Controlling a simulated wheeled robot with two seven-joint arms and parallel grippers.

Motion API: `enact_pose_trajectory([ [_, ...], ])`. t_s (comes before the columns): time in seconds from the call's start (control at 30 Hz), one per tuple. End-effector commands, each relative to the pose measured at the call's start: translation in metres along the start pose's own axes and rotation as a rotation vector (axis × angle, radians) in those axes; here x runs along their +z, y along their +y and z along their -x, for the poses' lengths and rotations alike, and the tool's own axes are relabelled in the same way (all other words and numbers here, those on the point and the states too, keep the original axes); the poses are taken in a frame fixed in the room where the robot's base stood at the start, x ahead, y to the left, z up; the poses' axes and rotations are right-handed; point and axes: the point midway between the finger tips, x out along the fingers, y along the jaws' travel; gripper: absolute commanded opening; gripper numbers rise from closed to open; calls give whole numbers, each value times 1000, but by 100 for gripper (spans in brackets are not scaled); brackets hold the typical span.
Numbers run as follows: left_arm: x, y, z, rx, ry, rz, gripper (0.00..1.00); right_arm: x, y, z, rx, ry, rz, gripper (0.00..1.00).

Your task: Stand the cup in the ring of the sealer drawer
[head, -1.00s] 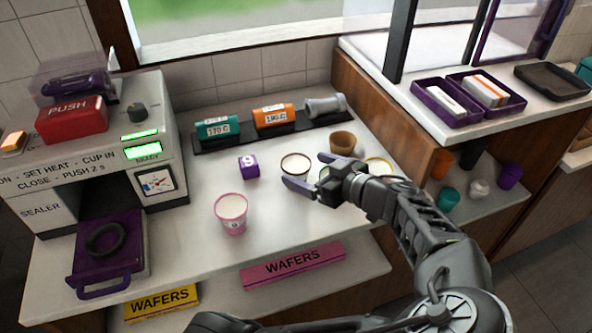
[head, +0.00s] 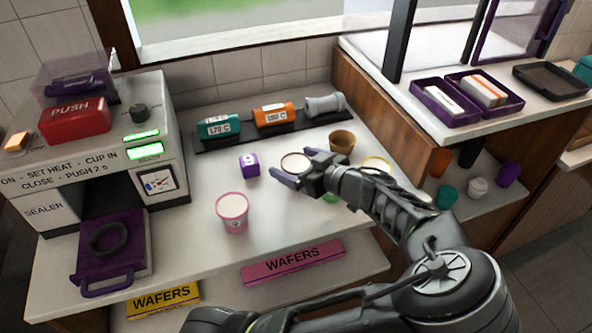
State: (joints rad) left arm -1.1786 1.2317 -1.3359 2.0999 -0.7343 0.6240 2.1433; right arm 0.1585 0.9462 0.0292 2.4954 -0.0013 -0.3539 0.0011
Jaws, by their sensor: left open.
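A cup with a white top and dark rim (head: 294,161) stands on the counter. My left gripper (head: 298,167) is open, with its fingertips at this cup, one finger on its near side and one on its right. Whether they touch it I cannot tell. A pink cup with a pale top (head: 232,212) stands nearer the counter's front. The purple sealer drawer (head: 98,262) is out at the left, and its dark ring (head: 109,238) is empty. My right gripper is not in view.
A brown cup (head: 342,142) and a yellow-rimmed cup (head: 376,163) stand close to my left gripper, with a green item (head: 331,197) partly hidden below it. The sealer (head: 160,150) stands at left. The counter between pink cup and drawer is clear.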

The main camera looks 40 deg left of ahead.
Motion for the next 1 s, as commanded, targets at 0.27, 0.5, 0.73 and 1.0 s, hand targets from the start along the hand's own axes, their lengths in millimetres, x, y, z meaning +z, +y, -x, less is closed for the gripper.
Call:
enact_pose_trajectory([
  [0.27,0,0,0,0,0,0,90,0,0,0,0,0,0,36],
  [0.5,0,0,0,0,0,0,78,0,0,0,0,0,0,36],
  [0.73,0,0,0,0,0,0,59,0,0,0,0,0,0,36],
  [1.0,0,0,0,0,0,0,37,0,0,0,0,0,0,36],
])
